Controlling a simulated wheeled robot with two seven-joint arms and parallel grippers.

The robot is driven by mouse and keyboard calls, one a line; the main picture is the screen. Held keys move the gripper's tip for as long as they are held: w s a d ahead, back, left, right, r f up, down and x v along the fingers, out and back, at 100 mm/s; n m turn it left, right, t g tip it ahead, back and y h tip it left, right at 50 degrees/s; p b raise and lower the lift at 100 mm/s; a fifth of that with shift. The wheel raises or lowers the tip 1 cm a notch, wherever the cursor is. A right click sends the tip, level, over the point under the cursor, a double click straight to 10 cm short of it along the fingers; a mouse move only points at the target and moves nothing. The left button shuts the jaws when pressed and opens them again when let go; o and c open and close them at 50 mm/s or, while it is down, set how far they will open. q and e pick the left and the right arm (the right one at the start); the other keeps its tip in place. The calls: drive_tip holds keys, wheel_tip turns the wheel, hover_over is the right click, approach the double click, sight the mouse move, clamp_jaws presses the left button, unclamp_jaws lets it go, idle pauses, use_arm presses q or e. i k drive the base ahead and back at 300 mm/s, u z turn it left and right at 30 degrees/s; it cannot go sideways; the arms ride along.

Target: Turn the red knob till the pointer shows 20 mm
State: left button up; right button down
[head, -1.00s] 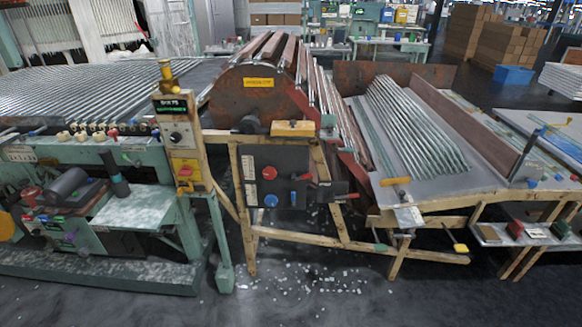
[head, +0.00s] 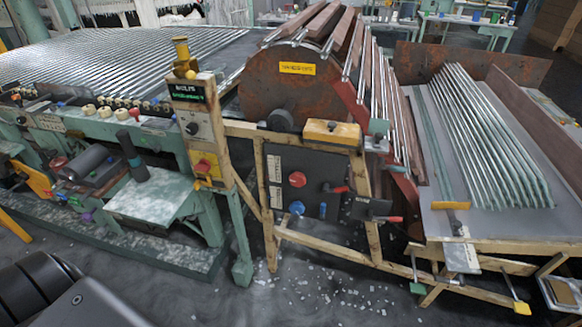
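A round red knob (head: 297,179) sits on the dark upright panel (head: 318,165) of the wooden-framed stand, a little right of the middle of the head view. White scale strips (head: 274,182) run down the panel's left side. Their marks and any pointer are too small to read. A blue knob (head: 297,209) sits below the red one. A red-handled lever (head: 337,189) is to its right. Neither of my grippers is in view. A dark rounded arm part in the lower left corner looks like mine, well apart from the panel.
A post with a lit display (head: 187,92) and a red-and-yellow switch (head: 204,166) stands left of the panel. A green bench (head: 150,200) is farther left. A table with glass tubes (head: 490,135) is at right. White fragments (head: 310,287) litter the open floor before the panel.

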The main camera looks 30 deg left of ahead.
sight(297, 179)
drive_tip(key=u, duration=0.2)
drive_tip(key=i, duration=0.75)
drive_tip(key=u, duration=0.85)
drive_tip(key=i, duration=0.4)
drive_tip(key=u, duration=0.35)
